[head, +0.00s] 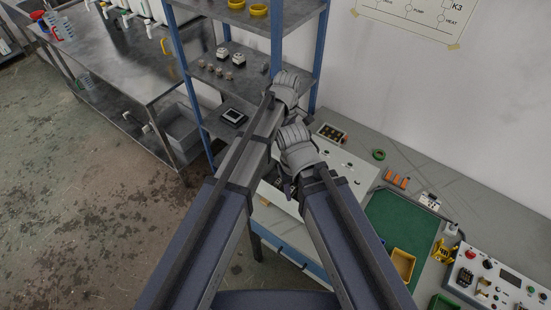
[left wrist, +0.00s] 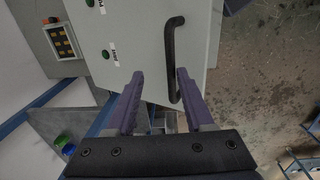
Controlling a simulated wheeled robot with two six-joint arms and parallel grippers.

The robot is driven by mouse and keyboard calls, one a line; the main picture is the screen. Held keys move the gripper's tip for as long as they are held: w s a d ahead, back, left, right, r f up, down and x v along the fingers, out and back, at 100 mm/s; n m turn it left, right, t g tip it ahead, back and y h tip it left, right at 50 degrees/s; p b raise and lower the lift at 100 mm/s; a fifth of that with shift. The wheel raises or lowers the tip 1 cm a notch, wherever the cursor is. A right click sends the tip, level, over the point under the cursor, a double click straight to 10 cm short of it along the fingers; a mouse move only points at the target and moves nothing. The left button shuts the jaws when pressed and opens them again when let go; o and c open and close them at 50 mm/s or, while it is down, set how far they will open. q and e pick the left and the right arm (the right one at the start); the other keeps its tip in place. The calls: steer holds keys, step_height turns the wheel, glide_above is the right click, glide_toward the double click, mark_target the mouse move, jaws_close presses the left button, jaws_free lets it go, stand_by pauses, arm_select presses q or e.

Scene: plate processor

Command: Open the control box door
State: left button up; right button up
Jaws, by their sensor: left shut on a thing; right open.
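The control box (head: 348,172) is a pale box on the bench in the head view, partly hidden behind my arms. In the left wrist view its door (left wrist: 140,38) is a light panel with green buttons and a black bar handle (left wrist: 171,50). The left gripper is hidden in the head view. My right gripper (head: 287,188) is open, in front of the box, partly covered by my own arm; nothing shows in it.
The grey bench carries a green mat (head: 400,222), a yellow bin (head: 402,264) and a control panel (head: 497,287) to the right. A blue-post shelf rack (head: 245,75) stands behind my arms. A steel table (head: 120,60) is at upper left. Floor at left is clear.

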mark_target(279, 158)
arm_select(q)
steer(key=s+f+b, duration=0.1)
steer(key=f+b, duration=0.1)
steer(key=s+a+f+b, duration=0.1)
steer(key=f+b, duration=0.1)
steer(key=s+a+f+b, duration=0.1)
steer(key=s+f+b, duration=0.1)
steer(key=shift+a+f, duration=0.15)
steer(key=shift+f, duration=0.25)
steer(key=shift+a, duration=0.1)
